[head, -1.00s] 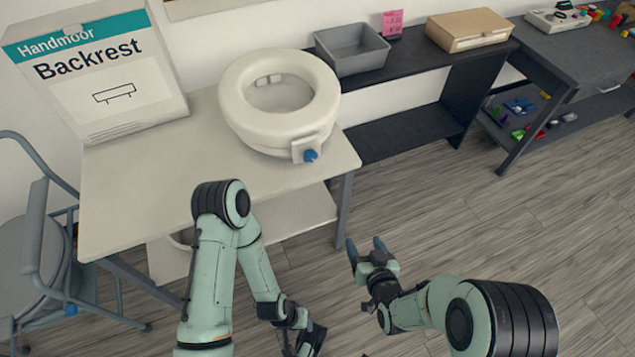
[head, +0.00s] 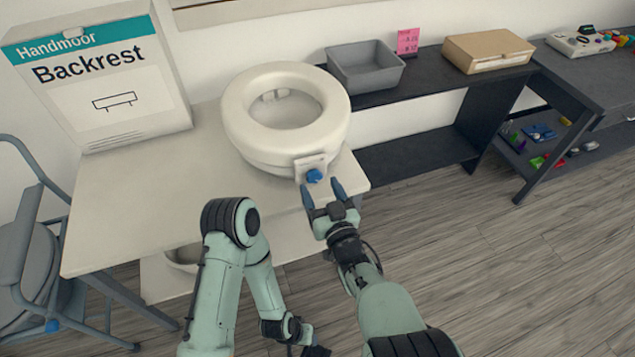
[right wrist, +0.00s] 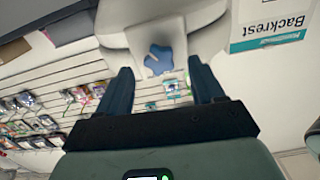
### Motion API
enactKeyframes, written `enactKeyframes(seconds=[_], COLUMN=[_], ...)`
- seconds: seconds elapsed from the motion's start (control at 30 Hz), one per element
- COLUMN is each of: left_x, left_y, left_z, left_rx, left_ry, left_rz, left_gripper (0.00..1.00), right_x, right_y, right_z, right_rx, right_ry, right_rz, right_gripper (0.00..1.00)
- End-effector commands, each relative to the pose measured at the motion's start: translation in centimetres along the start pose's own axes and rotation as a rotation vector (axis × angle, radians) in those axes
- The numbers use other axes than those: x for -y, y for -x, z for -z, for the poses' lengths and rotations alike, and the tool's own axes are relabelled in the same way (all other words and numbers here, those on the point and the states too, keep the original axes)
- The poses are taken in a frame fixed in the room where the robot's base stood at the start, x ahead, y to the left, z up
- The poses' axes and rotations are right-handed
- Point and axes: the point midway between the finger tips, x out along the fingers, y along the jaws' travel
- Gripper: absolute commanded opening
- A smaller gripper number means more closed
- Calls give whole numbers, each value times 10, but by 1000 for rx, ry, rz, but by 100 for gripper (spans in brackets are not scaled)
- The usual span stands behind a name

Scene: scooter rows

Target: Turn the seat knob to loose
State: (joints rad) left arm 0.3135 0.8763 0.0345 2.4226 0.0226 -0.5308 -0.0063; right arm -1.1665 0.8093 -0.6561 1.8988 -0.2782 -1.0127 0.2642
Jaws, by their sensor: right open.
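The white raised toilet seat (head: 242,129) rests on the pale table. Its blue seat knob (head: 314,176) sits on a white bracket at the seat's front, near the table's front right edge. My right gripper (head: 323,192) is open and empty, its two fingertips just in front of and either side of the knob, seemingly not touching it. In the right wrist view the lobed blue knob (right wrist: 159,60) shows ahead, between and beyond the open fingers (right wrist: 158,82). My left gripper (head: 312,345) hangs low at the bottom edge, partly cut off; its jaws are not clear.
A Backrest box (head: 120,115) stands on the table (head: 130,225) at left. A grey bin (head: 365,70), a pink card (head: 408,41) and a cardboard box (head: 488,52) are on the dark shelf (head: 425,75) at right. A grey commode chair (head: 25,250) stands at far left.

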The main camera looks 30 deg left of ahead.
Motion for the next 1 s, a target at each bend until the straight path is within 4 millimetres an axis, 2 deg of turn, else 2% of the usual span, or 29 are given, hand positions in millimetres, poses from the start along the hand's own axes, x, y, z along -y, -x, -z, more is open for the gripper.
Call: enactKeyframes(seconds=[0.1, 0.2, 0.57, 0.6, 0.67, 0.7, 0.77, 1.0], left_x=[1, 1, 1, 1, 1, 1, 1, 1], left_y=[-2, -3, -3, -3, -3, -3, -3, -4], left_z=[3, 4, 4, 4, 4, 4, 4, 5], left_rx=[-7, -11, -13, -13, -13, -12, -12, -14], left_ry=[1, 1, 1, 1, 1, 1, 1, 1], left_rz=[1, 1, 1, 1, 1, 1, 1, 1], left_gripper=[43, 43, 43, 43, 43, 43, 43, 43], right_x=[1, 0, 0, 0, 0, 0, 0, 0], right_y=[-16, -23, -28, -28, -28, -28, -28, -28], right_z=[-1, -1, 0, 0, 0, 0, 0, 0], right_rx=[0, 1, 1, 1, 1, 1, 1, 0], right_ry=[1, 1, -1, -1, -1, -1, -1, 11], right_rz=[1, 0, 0, 0, 0, 0, 0, 0], right_gripper=[67, 67, 67, 61, 41, 28, 11, 11])
